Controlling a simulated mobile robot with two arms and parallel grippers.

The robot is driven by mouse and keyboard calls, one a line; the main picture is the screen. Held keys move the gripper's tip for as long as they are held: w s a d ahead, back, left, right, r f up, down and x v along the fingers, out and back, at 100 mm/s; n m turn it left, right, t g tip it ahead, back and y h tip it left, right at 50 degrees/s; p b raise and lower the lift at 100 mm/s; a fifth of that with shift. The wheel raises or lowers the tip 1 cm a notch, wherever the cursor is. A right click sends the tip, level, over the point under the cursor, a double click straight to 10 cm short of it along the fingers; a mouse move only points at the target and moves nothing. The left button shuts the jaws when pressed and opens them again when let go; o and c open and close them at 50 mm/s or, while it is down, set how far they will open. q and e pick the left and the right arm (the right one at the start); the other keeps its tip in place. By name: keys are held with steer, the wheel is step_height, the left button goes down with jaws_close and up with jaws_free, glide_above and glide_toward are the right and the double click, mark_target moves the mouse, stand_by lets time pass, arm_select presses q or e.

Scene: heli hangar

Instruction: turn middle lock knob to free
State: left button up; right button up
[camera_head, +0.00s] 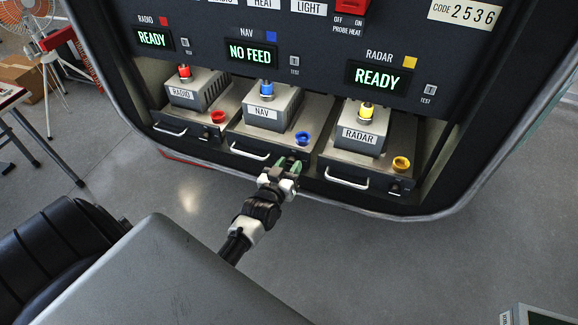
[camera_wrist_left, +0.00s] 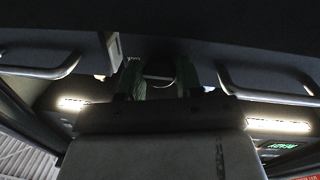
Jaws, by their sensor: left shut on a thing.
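The middle unit is the grey NAV box (camera_head: 272,108) on its tray, below a display (camera_head: 252,54) reading NO FEED. My left gripper (camera_head: 291,165) is at the front face of this tray, to the right of its handle (camera_head: 249,152). Its green fingers are closed around the middle lock knob, which the fingers mostly hide in the head view. In the left wrist view, the gripper (camera_wrist_left: 163,78) shows its two green fingers on either side of the dark knob area. The knob's angle cannot be read. My right gripper is in neither view.
The RADIO box (camera_head: 196,90) and RADAR box (camera_head: 360,130) stand on either side, with displays reading READY. The RADAR tray has a handle (camera_head: 346,178) and its own lock knob (camera_head: 394,186). Tray handles project near the gripper. The floor in front is clear.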

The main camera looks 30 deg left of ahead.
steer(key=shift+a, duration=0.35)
arm_select(q)
steer(key=shift+n, duration=0.3)
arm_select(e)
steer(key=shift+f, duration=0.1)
arm_select(q)
steer(key=shift+f+n+b, duration=0.1)
steer(key=shift+n+b, duration=0.2)
steer(key=shift+n, duration=0.6)
steer(key=n+b, duration=0.1)
steer(key=n, duration=0.6)
steer(key=n+y+b, duration=0.1)
steer(key=n+b, duration=0.1)
steer(key=n, duration=0.6)
steer(key=shift+d+t+b, duration=0.2)
steer(key=shift+t+b, duration=0.1)
steer(key=shift+t, duration=0.1)
steer(key=shift+n, duration=0.7)
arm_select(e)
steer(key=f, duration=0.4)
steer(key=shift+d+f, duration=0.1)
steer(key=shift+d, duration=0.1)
arm_select(q)
steer(key=shift+y, duration=0.4)
